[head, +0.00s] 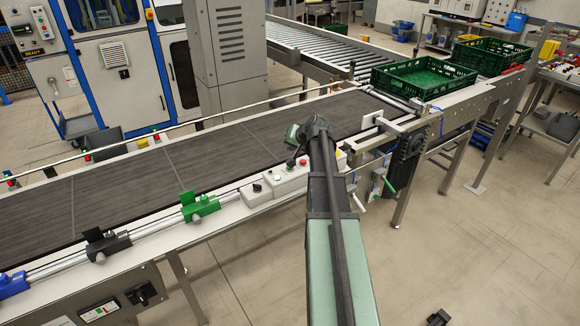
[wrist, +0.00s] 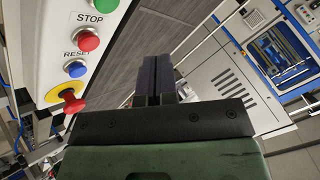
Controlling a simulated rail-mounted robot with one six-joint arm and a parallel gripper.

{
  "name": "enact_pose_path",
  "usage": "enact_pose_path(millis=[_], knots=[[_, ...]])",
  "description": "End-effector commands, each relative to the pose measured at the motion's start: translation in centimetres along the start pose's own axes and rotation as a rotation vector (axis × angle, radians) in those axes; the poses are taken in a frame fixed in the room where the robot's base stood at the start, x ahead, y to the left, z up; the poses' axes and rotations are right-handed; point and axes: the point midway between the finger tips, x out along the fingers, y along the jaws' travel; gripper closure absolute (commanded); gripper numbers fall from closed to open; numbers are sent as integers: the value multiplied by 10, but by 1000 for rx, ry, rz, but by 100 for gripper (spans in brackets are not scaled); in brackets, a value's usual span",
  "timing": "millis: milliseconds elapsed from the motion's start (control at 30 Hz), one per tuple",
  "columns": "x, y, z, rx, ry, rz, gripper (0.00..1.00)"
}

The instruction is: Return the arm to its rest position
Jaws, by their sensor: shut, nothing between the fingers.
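My arm reaches from the bottom of the head view up over the near edge of the dark conveyor belt (head: 210,150). The belt (wrist: 196,42) lies beyond the fingertips. The control box (head: 290,178) is on the near conveyor rail beside my arm. It fills the left of the wrist view as a white panel (wrist: 110,58) with STOP and RESET labels and a red knob.
Two green crates (head: 424,76) (head: 490,54) stand at the back right, near the roller conveyor (head: 320,46). A blue-framed machine (head: 115,70) and grey cabinet (head: 226,50) stand behind the belt. Green (head: 200,207) and black (head: 108,245) clamps sit on the near rail. The belt is empty.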

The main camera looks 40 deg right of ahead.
Motion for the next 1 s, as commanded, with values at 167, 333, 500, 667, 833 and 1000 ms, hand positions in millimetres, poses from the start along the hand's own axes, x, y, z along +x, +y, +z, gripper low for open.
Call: enact_pose_path(millis=[167, 333, 500, 667, 833, 1000], knots=[[0, 0, 0, 0, 0, 0, 100], [-2, 3, 12, -1, -55, 18, 100], [-32, -10, 121, -104, -314, 154, 100], [-70, -72, 265, -341, -592, 290, 100], [-111, -125, 380, -628, -738, 361, 100], [-111, -160, 415, -746, -760, 319, 100]])
